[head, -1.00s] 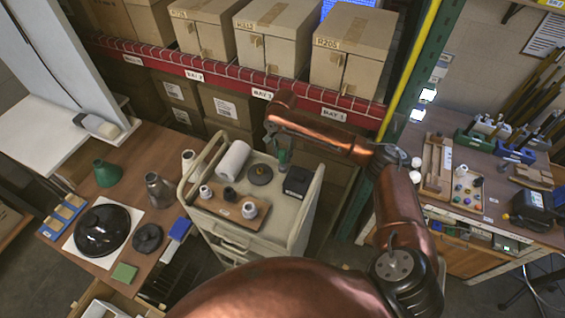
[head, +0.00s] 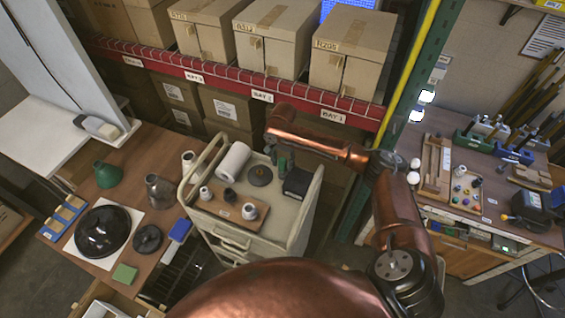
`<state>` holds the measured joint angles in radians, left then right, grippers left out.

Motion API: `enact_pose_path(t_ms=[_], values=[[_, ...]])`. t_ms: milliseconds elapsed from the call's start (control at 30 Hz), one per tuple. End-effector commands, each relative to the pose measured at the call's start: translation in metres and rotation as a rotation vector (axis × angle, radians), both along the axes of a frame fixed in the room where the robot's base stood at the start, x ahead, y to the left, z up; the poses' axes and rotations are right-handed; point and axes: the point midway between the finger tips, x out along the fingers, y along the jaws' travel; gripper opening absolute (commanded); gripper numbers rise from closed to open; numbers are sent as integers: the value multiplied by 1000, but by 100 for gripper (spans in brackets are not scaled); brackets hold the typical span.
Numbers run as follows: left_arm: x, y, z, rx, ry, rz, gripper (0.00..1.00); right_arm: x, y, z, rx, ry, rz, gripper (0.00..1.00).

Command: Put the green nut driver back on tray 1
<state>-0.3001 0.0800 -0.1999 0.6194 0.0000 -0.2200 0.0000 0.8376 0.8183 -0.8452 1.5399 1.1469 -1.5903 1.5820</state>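A small green upright shape (head: 284,160), which looks like the green nut driver, shows at the back of the grey cart's top, right at my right gripper (head: 277,152). My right arm reaches in from the right and its gripper points down there. The fingers are small and dark, so I cannot tell whether they are shut on the green shape or only beside it. On the right bench a green holder (head: 474,142) and a blue holder (head: 513,156) carry tools; their labels are too small to read, so I cannot tell which is tray 1. My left gripper is out of view.
The grey cart (head: 236,238) carries a white roll (head: 234,160), a dark disc (head: 260,175), a black box (head: 297,183) and a wooden board (head: 222,205) with small parts. Shelves with boxes (head: 352,48) stand behind. A green post (head: 402,110) rises between cart and right bench.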

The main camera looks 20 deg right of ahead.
Motion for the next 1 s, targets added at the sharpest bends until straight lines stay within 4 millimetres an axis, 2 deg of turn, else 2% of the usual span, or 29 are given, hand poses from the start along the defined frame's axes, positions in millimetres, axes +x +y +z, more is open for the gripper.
enact_pose_path(t_ms=[333,433,567,800,1000], values=[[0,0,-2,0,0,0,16,1,0,2,0,-1,1,42],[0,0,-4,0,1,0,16,1,0,11,-1,-2,2,42],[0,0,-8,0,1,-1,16,1,0,33,1,-4,1,42],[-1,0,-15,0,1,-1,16,1,0,84,0,-4,1,42],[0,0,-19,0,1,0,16,0,0,113,-1,-2,0,42]])
